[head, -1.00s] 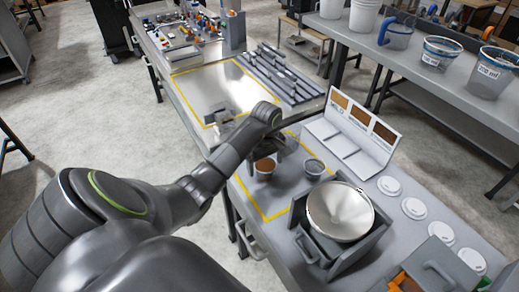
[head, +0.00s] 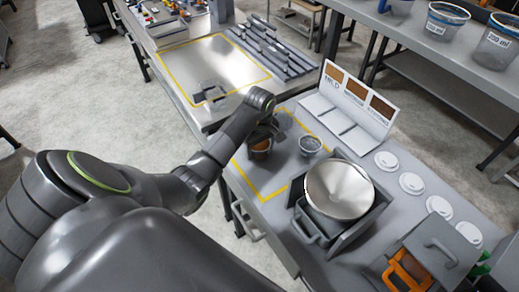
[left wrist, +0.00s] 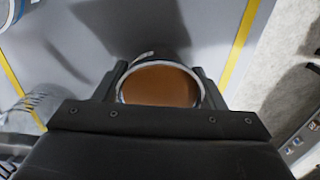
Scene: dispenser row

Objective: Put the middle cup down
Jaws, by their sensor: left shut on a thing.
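My left gripper (head: 262,136) is shut on a cup with brown contents (head: 260,149) at the left of the dispenser table, inside the yellow outline. In the left wrist view the brown-filled cup (left wrist: 160,86) sits between the two fingers, its pale rim facing the camera. I cannot tell whether its base touches the table. A clear cup (head: 310,145) stands apart to its right, upright on the table; it shows partly in the left wrist view (left wrist: 38,106). My right gripper is not in view.
A round metal pan (head: 338,189) in a grey holder stands at front right. A sign panel (head: 358,101) with brown squares stands behind. Several white lids (head: 411,184) lie right. A grey box (head: 441,249) and an orange handle (head: 407,271) are at lower right.

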